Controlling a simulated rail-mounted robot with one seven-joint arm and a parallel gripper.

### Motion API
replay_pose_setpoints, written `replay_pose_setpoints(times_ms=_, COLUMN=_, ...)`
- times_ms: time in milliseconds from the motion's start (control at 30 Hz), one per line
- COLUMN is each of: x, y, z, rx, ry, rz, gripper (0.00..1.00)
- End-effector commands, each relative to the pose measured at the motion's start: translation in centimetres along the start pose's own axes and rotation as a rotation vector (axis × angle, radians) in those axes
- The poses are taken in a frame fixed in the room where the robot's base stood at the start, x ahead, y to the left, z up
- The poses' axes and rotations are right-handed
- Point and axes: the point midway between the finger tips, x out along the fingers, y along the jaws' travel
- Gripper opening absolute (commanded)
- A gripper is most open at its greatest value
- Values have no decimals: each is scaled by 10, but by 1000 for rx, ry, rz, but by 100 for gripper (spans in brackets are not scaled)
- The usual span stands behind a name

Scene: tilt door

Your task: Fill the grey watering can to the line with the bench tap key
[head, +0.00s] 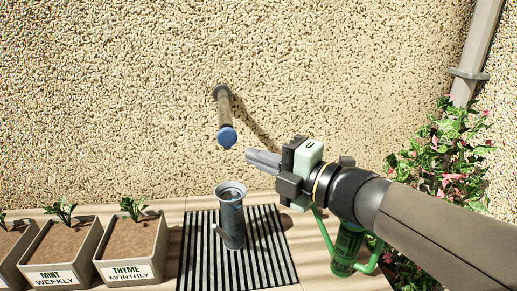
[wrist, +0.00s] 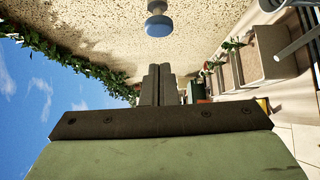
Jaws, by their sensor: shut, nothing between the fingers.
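The grey watering can (head: 231,226) stands upright on a slatted dark mat, below the wall pipe. Its fill line and any water inside cannot be made out. A pipe (head: 224,106) juts from the wall and ends in a round blue cap or knob (head: 228,137), which also shows in the wrist view (wrist: 159,26). I cannot pick out a separate tap key. My gripper (head: 249,158) is shut and empty, just right of and slightly below the blue end in the head view, apart from it. Its closed fingers (wrist: 157,82) also show in the wrist view.
The slatted mat (head: 269,246) lies on a pale bench. Planters labelled mint (head: 50,272) and thyme (head: 130,268) stand at left. A green can (head: 346,248) is partly hidden behind my arm. A flowering plant (head: 450,150) and a downpipe (head: 478,45) are at right.

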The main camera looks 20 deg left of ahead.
Motion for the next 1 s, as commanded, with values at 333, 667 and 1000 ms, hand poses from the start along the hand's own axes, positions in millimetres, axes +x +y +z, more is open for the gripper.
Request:
replay_pose_setpoints(times_ms=333, x=-51, y=-1, z=-1, rx=-1, ry=4, rz=0, gripper=0)
replay_pose_setpoints(times_ms=667, x=-55, y=0, z=-2, rx=0, ry=5, rz=-1, gripper=0)
replay_pose_setpoints(times_ms=1000, x=-85, y=-22, z=80, rx=253, ry=-432, rz=2, gripper=0)
